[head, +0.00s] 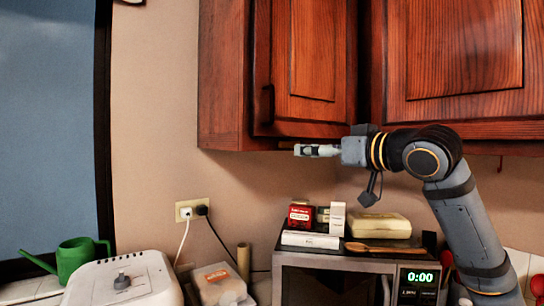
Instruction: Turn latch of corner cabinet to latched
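The corner cabinet (310,50) is dark red-brown wood and hangs on the wall, top centre in the head view. Its door has a dark handle (267,103) near the left edge and looks closed or almost closed. My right gripper (298,150) reaches in from the right and points left, just at or below the cabinet's bottom edge. A small pale bit shows just left of its fingertips; I cannot tell whether it is the latch or whether the gripper touches it. The finger opening is too small to judge. My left gripper is not in view.
A wider wall cabinet (460,50) adjoins on the right. Below stands a microwave (330,285) with small boxes (300,215), a yellowish container (380,225) and a wooden spoon on top. A white appliance (120,280) and green watering can (75,255) are at lower left.

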